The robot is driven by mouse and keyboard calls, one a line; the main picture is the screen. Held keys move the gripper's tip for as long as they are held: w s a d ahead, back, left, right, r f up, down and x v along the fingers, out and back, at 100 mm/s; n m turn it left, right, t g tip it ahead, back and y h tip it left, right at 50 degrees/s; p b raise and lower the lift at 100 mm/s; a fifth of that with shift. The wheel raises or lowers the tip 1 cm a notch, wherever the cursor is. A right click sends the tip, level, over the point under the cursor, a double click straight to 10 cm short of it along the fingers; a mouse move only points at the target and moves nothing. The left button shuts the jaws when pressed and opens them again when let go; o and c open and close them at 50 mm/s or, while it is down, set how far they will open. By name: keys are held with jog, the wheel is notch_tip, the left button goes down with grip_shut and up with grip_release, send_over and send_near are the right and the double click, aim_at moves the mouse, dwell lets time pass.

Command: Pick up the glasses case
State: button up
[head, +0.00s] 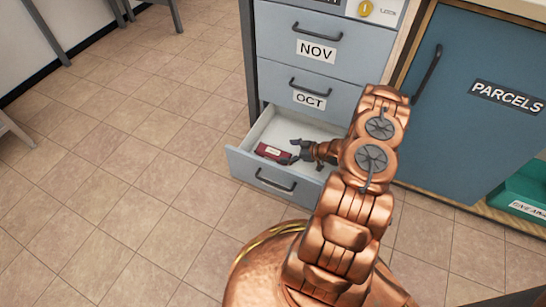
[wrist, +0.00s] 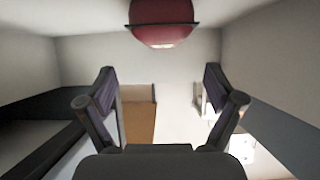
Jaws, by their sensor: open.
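The dark red glasses case (head: 273,152) lies in the open bottom drawer, towards its left side. In the wrist view a rounded red end with a dark seam, seemingly the case (wrist: 165,22), shows at the top centre, beyond my fingertips. My gripper (head: 295,151) reaches into the drawer from the right and is just right of the case. In the wrist view my gripper (wrist: 160,85) has its two fingers wide apart with nothing held between them. The head view does not show clearly whether a fingertip touches the case.
The open drawer (head: 240,164) has walls around the case and gripper. Closed drawers marked OCT (head: 309,101) and NOV (head: 317,50) are above it. A blue PARCELS door (head: 470,140) and green bin (head: 525,190) are right. Tiled floor (head: 110,180) is clear at left.

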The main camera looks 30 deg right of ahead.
aim_at(274, 152)
jog(key=b+x, duration=0.2)
jog(key=x, duration=0.3)
jog(key=shift+w+a+f+b, duration=0.1)
jog(key=shift+a+f+b, duration=0.15)
jog(key=shift+a+b, duration=0.15)
jog(key=shift+w+a+f, duration=0.15)
jog(key=shift+w, duration=0.25)
jog(key=c, duration=1.3)
